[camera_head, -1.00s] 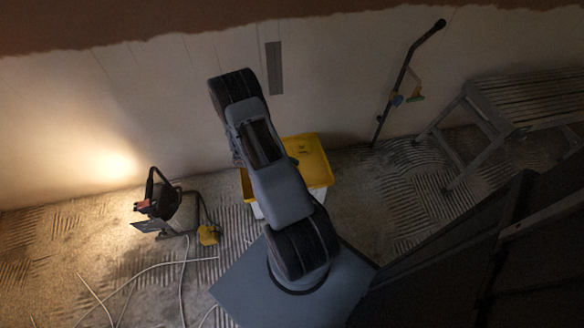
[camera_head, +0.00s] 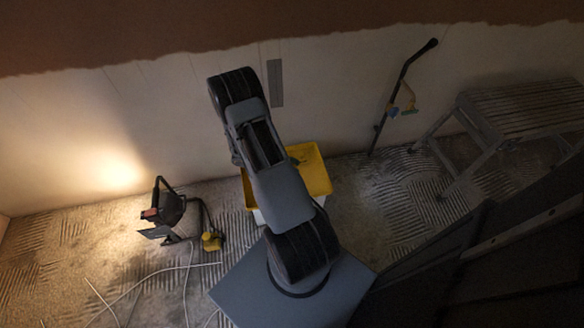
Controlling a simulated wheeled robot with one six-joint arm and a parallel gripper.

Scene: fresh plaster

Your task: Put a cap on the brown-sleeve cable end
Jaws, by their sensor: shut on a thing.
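My arm rises from its base in the middle of the head view and reaches up toward the wall, with its upper end near the wall's plaster edge. My gripper is not visible; the arm's far end is hidden behind its own links. No cable end with a brown sleeve and no cap can be made out. A narrow grey vertical strip (camera_head: 275,83) is on the pale wall just right of the arm's upper end.
A lit work lamp (camera_head: 166,211) stands on the floor at left, with pale cables (camera_head: 150,277) near it. A yellow-topped bucket (camera_head: 315,170) is partly behind my arm. A dark pole (camera_head: 402,85) leans on the wall. A step platform (camera_head: 520,108) stands at right.

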